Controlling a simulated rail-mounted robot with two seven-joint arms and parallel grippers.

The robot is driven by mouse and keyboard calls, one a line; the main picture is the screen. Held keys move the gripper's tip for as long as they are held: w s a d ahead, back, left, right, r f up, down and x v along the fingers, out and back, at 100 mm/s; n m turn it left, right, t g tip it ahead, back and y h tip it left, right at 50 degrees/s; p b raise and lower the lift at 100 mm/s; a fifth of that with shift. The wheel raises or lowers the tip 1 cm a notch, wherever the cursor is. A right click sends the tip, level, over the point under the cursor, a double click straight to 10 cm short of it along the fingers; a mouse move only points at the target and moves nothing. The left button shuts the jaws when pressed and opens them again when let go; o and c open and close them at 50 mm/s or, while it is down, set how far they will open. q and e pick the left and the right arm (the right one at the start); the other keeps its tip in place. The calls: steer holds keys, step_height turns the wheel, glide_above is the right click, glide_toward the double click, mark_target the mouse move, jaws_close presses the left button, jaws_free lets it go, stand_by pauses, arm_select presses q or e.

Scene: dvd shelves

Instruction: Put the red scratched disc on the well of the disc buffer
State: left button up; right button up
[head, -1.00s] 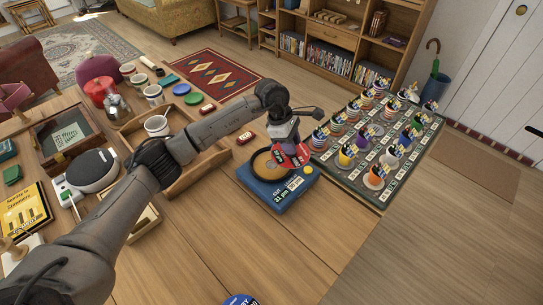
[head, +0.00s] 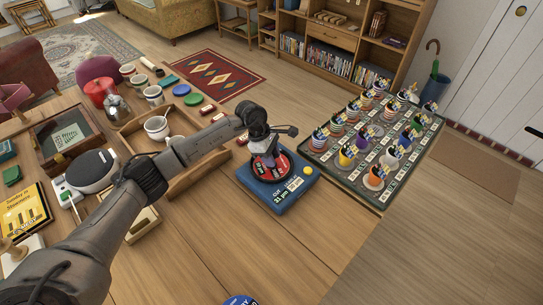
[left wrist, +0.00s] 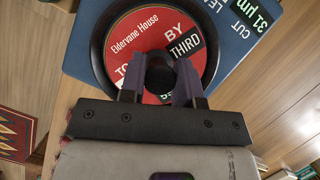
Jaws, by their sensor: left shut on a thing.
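The red disc (head: 274,169) lies flat over the round dark well of the blue disc buffer (head: 290,197). In the left wrist view the red disc (left wrist: 135,35), with its printed label, sits inside the well's dark rim (left wrist: 98,50). My left gripper (left wrist: 160,75) is shut on the black knob at the disc's middle. In the head view the left gripper (head: 266,154) points down over the buffer. I cannot tell whether the disc touches the well's floor. My right gripper is not in view.
A wooden tray (head: 190,182) with a white mug (head: 157,127) is to the left. A dark round device (head: 90,171) stands farther left.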

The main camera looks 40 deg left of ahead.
arm_select(q)
steer(key=shift+f, duration=0.1)
steer(key=o, duration=0.9)
steer(key=shift+r, duration=0.3)
steer(key=v, duration=1.1)
steer(key=shift+a+r, duration=0.15)
steer(key=shift+r, duration=0.25)
